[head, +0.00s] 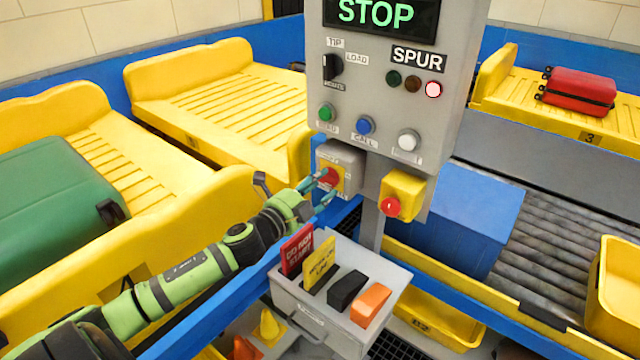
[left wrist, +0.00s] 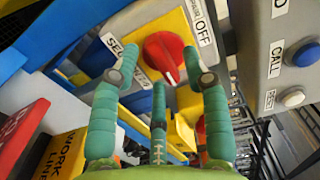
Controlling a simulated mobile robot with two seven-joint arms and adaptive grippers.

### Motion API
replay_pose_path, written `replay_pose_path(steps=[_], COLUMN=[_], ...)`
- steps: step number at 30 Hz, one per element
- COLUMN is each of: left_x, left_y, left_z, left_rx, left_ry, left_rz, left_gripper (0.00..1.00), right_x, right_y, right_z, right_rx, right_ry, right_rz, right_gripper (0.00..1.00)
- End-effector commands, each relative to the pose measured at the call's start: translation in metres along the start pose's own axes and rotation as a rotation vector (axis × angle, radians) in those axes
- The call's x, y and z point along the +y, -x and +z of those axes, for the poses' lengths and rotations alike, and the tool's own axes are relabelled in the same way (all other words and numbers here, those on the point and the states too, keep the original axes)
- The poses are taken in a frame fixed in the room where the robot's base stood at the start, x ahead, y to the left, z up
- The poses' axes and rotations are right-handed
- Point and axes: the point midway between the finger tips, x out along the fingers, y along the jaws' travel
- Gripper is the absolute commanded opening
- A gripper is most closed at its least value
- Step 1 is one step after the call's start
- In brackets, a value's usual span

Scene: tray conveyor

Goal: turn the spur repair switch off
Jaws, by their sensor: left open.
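The repair switch is a red rotary knob (left wrist: 163,54) on a yellow plate of a grey box; it also shows in the head view (head: 331,176). The word OFF is printed at the plate's upper right in the left wrist view, and a partly hidden word is at its left. The knob's white mark points down in that view. My left gripper (head: 318,187) is open just in front of the knob. In the left wrist view its green fingers (left wrist: 160,66) lie to either side of the knob, with another below. Contact cannot be told. My right gripper is not in view.
The grey panel (head: 385,120) has a STOP display, a lit red lamp and several buttons. A red mushroom button (head: 390,207) on a yellow box is close at right. Below is a grey holder (head: 318,312) with signs. Yellow trays (head: 225,110) stand behind the blue rail.

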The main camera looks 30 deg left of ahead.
Motion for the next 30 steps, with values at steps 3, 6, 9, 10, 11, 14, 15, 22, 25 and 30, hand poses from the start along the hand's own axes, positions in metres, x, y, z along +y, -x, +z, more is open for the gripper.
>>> replay_pose_path(steps=[3, 6, 9, 10, 11, 14, 15, 22, 25, 30], left_x=[0.0, 0.0002, 0.0004, 0.0004, 0.0004, 0.0005, 0.0005, 0.0003, 0.0, -0.0006], left_y=[-0.0039, -0.0046, -0.0044, -0.0044, -0.0043, -0.0043, -0.0042, -0.0042, -0.0041, -0.0041], left_z=[-0.0005, -0.0005, -0.0004, -0.0004, -0.0004, -0.0003, -0.0003, -0.0003, -0.0004, -0.0004], left_rx=[0.001, 0.001, 0.001, 0.001, 0.001, 0.0, 0.0, 0.0, 0.0, -0.001], left_ry=[0.0, 0.0, 0.0, 0.0, 0.0, 0.0, 0.0, 0.003, 0.017, 0.08], left_rz=[0.0, 0.0, 0.001, 0.001, 0.001, 0.001, 0.001, 0.001, 0.001, 0.002], left_gripper=[0.46, 0.46, 0.46, 0.46, 0.42, 0.02, 0.0, 0.0, 0.0, 0.0], right_x=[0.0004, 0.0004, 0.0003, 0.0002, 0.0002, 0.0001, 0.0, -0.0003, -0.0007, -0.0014], right_y=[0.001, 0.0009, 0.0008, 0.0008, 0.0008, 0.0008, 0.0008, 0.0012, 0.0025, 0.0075], right_z=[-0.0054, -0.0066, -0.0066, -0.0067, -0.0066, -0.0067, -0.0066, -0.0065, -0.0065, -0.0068], right_rx=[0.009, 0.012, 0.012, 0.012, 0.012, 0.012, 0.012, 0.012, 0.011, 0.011], right_ry=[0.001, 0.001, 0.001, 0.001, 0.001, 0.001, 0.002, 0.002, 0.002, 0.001], right_rz=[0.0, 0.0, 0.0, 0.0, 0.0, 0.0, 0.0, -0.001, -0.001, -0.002], right_gripper=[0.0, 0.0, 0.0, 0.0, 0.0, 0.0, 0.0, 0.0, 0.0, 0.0])
